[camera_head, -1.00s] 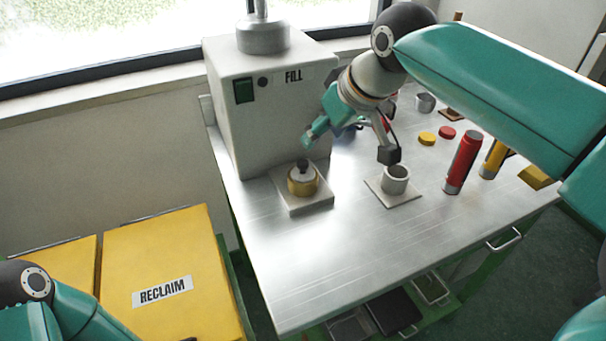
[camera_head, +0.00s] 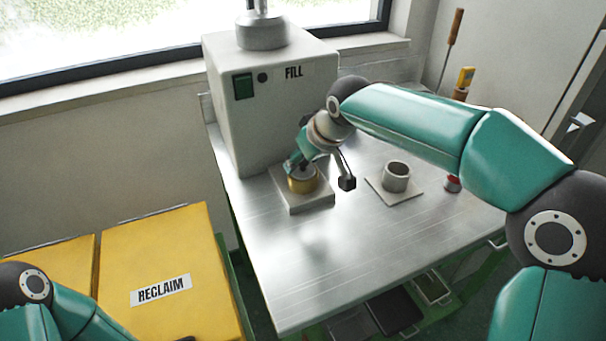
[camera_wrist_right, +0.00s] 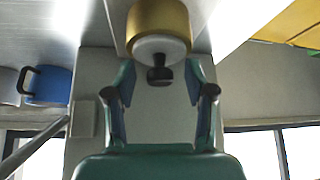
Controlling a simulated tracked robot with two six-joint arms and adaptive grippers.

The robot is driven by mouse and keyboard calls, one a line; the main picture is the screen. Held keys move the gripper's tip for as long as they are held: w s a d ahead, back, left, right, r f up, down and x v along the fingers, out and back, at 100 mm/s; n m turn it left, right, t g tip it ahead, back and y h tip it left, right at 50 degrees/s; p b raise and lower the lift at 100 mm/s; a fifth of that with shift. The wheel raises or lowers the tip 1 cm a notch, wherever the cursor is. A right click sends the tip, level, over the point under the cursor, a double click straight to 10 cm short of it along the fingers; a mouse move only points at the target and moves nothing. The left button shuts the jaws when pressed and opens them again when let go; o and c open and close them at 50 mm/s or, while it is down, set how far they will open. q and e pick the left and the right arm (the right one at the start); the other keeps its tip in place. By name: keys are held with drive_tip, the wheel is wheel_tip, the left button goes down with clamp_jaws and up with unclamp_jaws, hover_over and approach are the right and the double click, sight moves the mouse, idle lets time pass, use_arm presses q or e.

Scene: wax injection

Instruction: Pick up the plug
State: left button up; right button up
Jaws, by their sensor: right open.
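The plug (camera_wrist_right: 159,73) is a small black knob on the pale top of a brass pot (camera_wrist_right: 158,22). In the head view the brass pot (camera_head: 303,182) stands on a pale square plate (camera_head: 305,203) before the filling machine, and my right gripper mostly hides the plug. My right gripper (camera_head: 319,176) is open above the pot, its fingers on either side. In the right wrist view the fingers of this gripper (camera_wrist_right: 159,91) are spread wide, with the plug between them and apart from both. My left arm shows at the lower left; its gripper is out of view.
The white machine marked FILL (camera_head: 275,115) stands close behind the pot. A grey cup (camera_head: 396,176) sits on a plate to the right. A blue mug (camera_wrist_right: 50,85) shows in the wrist view. Yellow RECLAIM bins (camera_head: 165,245) stand left of the metal table (camera_head: 300,270), whose front is clear.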

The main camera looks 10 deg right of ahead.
drive_tip(key=shift+w+f, duration=0.1)
drive_tip(key=shift+f, duration=0.1)
clamp_jaws()
idle(0.3)
